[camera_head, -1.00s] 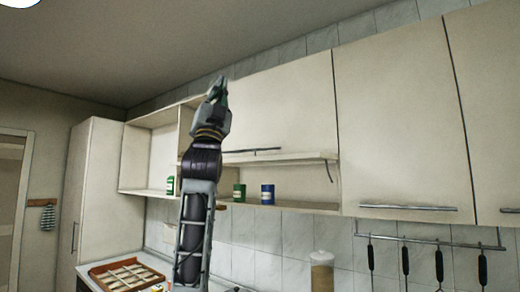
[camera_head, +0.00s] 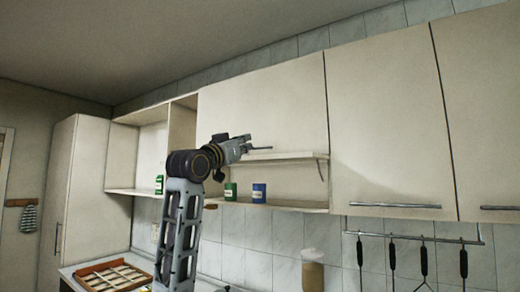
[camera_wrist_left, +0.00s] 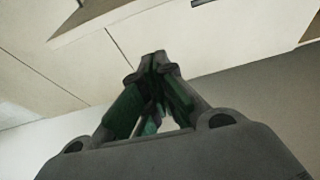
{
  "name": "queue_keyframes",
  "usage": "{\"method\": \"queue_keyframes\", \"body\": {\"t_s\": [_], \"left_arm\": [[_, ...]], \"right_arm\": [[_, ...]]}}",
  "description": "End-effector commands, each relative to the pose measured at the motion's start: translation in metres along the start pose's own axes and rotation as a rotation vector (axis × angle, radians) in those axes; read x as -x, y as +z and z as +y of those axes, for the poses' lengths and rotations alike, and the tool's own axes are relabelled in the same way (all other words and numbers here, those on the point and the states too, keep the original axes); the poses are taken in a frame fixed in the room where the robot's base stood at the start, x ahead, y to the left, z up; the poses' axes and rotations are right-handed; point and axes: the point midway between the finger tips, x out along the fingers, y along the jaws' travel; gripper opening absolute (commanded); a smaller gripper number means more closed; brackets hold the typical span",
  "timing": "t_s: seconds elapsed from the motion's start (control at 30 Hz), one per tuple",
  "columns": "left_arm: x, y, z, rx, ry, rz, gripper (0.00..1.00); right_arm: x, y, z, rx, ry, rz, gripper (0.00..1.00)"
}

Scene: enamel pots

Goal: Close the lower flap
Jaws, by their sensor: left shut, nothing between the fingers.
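The lower flap (camera_head: 288,155) of the middle wall cabinet shows nearly edge-on in the head view. It stands out roughly level above an open compartment, with a dark bar handle (camera_head: 262,149) at its left part. A thin dark stay hangs at its right end. My left gripper (camera_head: 249,141) is shut and empty, pointing right, close to the flap's left end by the handle; I cannot tell whether they touch. In the left wrist view the gripper's green-lined fingers (camera_wrist_left: 157,62) are together, with pale cabinet panels beyond. My right gripper is out of view.
A green tin (camera_head: 230,191) and a blue tin (camera_head: 259,193) stand on the compartment floor. Another green tin (camera_head: 159,184) is on the left open shelf. Utensils hang from a rail (camera_head: 415,238) at right. A wooden tray (camera_head: 80,283) lies on the counter.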

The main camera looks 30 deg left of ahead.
Motion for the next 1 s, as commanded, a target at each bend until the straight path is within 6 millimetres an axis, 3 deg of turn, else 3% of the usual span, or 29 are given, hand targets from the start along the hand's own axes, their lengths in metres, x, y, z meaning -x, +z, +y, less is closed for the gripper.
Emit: {"method": "queue_keyframes", "body": {"t_s": [0.57, 1.0], "left_arm": [[-0.002, -0.001, -0.001, 0.033, -0.002, 0.004, 0.0], [-0.037, -0.004, -0.001, 0.033, -0.002, 0.004, 0.0]], "right_arm": [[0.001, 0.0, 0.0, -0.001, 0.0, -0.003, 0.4], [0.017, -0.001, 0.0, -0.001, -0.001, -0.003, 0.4]]}}
